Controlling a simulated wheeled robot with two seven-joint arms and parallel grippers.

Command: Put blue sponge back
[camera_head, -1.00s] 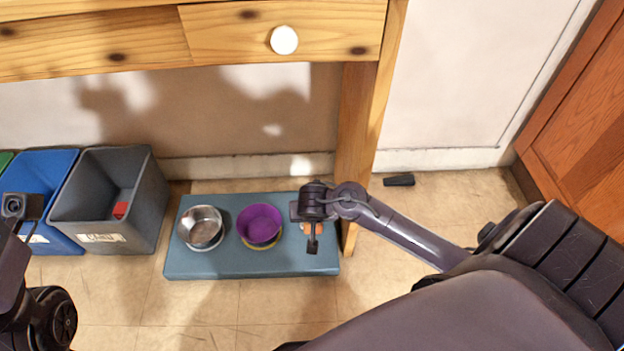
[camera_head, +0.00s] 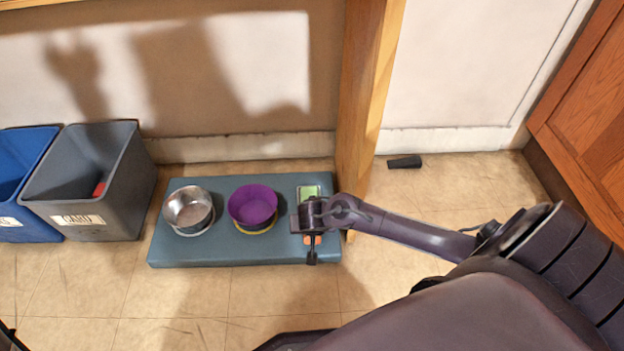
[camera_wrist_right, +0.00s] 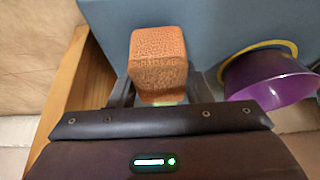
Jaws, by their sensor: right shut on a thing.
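No blue sponge shows in either view. My right gripper (camera_head: 312,215) is over the right end of the blue-grey mat (camera_head: 200,254), beside the purple bowl. In the right wrist view it is shut on an orange, sponge-like block (camera_wrist_right: 158,58), which sits between its fingers. A bit of this block also shows below the gripper in the head view (camera_head: 313,240). A green item (camera_head: 308,192) lies on the mat just behind the gripper, partly hidden by it. I cannot tell whether the block touches the mat. My left gripper is out of view.
A steel bowl (camera_head: 188,209) and a purple bowl (camera_head: 253,205) stand on the mat. A wooden table leg (camera_head: 362,110) rises close behind my right gripper. Grey (camera_head: 120,190) and blue (camera_head: 22,165) bins stand at left. A small black object (camera_head: 404,162) lies by the wall.

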